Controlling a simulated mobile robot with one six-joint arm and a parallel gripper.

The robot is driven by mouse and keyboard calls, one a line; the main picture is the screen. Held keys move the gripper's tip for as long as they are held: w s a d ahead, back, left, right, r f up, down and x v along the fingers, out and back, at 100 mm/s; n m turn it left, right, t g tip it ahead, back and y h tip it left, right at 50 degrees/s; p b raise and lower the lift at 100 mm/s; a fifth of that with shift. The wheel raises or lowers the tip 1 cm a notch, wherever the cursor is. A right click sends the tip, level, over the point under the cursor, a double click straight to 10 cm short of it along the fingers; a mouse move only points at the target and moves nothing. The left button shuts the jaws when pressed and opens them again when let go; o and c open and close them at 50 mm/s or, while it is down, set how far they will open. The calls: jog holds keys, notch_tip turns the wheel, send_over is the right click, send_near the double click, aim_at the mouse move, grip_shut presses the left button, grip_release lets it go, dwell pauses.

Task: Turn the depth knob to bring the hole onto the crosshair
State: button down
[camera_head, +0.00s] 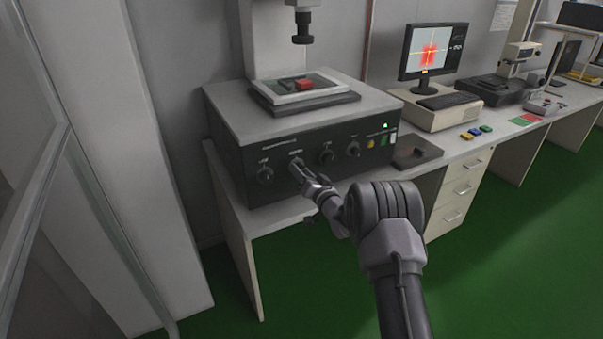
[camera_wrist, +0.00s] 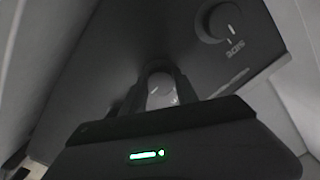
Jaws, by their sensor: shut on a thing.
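A row of round black knobs is on the dark front panel (camera_head: 310,183) of a grey machine. My gripper (camera_head: 299,169) is shut on the knob second from the left (camera_head: 295,161). In the wrist view this knob (camera_wrist: 160,88) sits between my two fingers, with a pale pointer line on its face. The label of the held knob is too small to read, so I cannot confirm it is the depth knob. The monitor (camera_head: 433,52) shows a yellow crosshair over a red patch on a pale screen; I cannot make out a hole there.
The leftmost knob (camera_head: 264,174) is close beside my gripper; two more knobs (camera_head: 327,153) are to its right. A red piece (camera_head: 304,84) lies on the stage under a black lens barrel (camera_head: 302,27). A dark tray (camera_head: 416,153) lies right of the machine.

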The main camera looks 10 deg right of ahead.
jog(key=m, duration=0.5)
jog(key=shift+m, duration=0.3)
dwell(0.4)
jog(key=c, duration=0.9)
grip_release()
jog(key=shift+c, duration=0.2)
jog(key=p+v, duration=0.5)
jog(key=v, duration=1.2)
jog(key=shift+s, duration=0.2)
jog(key=shift+r, duration=0.1)
